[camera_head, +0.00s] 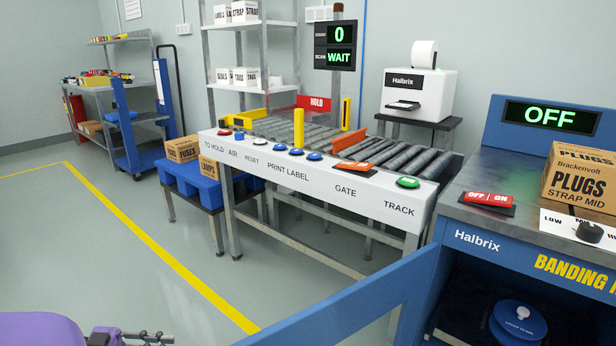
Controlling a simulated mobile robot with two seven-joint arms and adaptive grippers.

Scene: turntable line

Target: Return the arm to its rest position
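My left arm shows as a purple link at the lower left corner. My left gripper (164,339) is low at the bottom edge, right of that link. It is partly cut off by the frame, and I cannot tell whether its fingers are open or shut. No object shows at it. The grey floor and a yellow floor line (165,259) lie beyond it. My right arm and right gripper are not in view.
The turntable line's white control panel (320,187) stands ahead. A blue rail (345,301) crosses the lower middle. The banding machine (480,243) stands at the right, carrying a PLUGS carton (579,178); its display (550,116) reads OFF. Floor at the left is clear.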

